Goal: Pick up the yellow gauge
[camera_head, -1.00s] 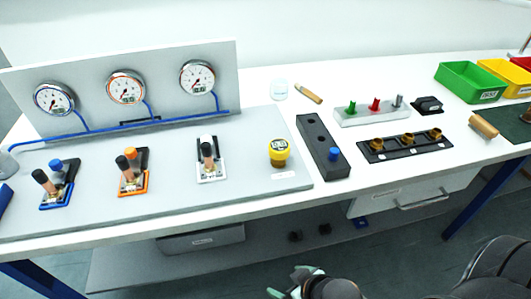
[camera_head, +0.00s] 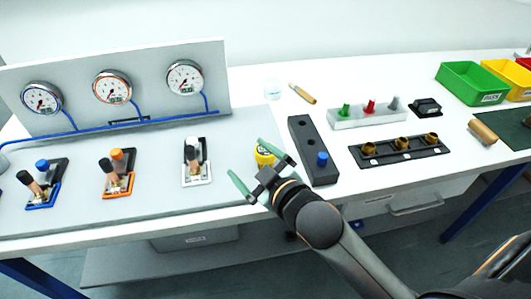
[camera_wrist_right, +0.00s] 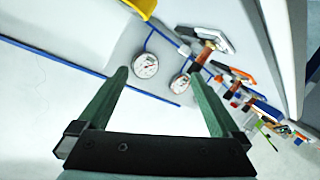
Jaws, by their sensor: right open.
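The yellow gauge (camera_head: 264,155) sits on the grey panel at its right end, upright, with a dark display on its face. My right gripper (camera_head: 248,158) is open and empty at the front edge of the panel, close beside the gauge, and its fingers partly hide it. In the right wrist view my green fingers (camera_wrist_right: 158,73) are spread apart with nothing between them. A yellow piece, likely the gauge (camera_wrist_right: 143,6), is cut off at the top of that view, beyond the fingertips. My left gripper is not in view.
Left of the gauge are a white-framed valve (camera_head: 196,165), an orange one (camera_head: 118,175) and a blue one (camera_head: 42,187). A dark block with a blue knob (camera_head: 308,135) stands just right of the gauge. Three dial gauges (camera_head: 184,78) hang on the backboard.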

